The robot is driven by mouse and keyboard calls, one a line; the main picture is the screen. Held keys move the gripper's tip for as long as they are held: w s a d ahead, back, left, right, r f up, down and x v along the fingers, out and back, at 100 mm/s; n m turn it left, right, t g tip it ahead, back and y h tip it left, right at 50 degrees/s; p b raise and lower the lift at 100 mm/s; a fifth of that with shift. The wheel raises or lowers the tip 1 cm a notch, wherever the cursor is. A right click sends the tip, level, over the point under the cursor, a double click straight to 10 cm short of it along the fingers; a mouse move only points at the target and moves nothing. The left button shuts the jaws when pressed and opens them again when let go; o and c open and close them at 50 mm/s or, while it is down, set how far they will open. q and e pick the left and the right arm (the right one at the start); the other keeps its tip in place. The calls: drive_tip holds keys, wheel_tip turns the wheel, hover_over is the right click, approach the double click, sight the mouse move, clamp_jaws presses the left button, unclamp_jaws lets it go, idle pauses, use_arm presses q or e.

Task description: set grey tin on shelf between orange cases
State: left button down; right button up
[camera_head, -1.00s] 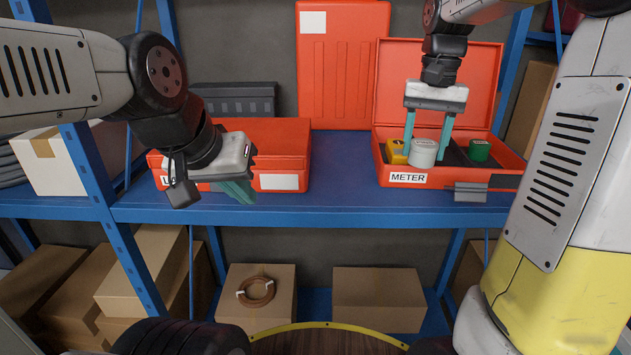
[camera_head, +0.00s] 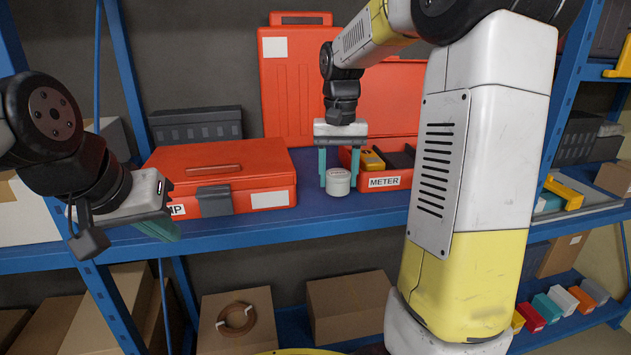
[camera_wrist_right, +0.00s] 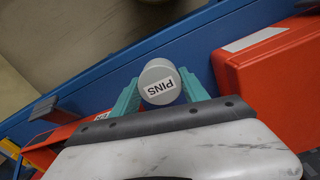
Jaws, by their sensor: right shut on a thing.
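The grey tin (camera_head: 338,182) is round, with a label on its lid that reads PINS in the right wrist view (camera_wrist_right: 159,80). My right gripper (camera_head: 338,170) is shut on it, a finger on each side, over the blue shelf (camera_head: 318,208). I cannot tell whether the tin touches the shelf. It is between the closed orange case (camera_head: 225,165) on the left and the open orange case labelled METER (camera_head: 400,184) on the right. My left gripper (camera_head: 160,228) hangs empty in front of the closed case; its finger gap is not clear.
A yellow item (camera_head: 371,160) sits in the METER case. A tall orange case (camera_head: 290,85) stands behind. A dark grey case (camera_head: 196,125) is behind the closed case. Cardboard boxes (camera_head: 345,305) and a brown coil (camera_head: 236,318) are below. My right arm hides part of the METER case.

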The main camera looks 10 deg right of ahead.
drive_tip(key=w, duration=0.3)
drive_tip(key=w+a, duration=0.1)
drive_tip(key=w, duration=0.1)
drive_tip(key=shift+w+f, duration=0.1)
drive_tip(key=shift+f, duration=1.9)
drive_tip(key=shift+f, duration=0.15)
drive_tip(key=o, duration=1.5)
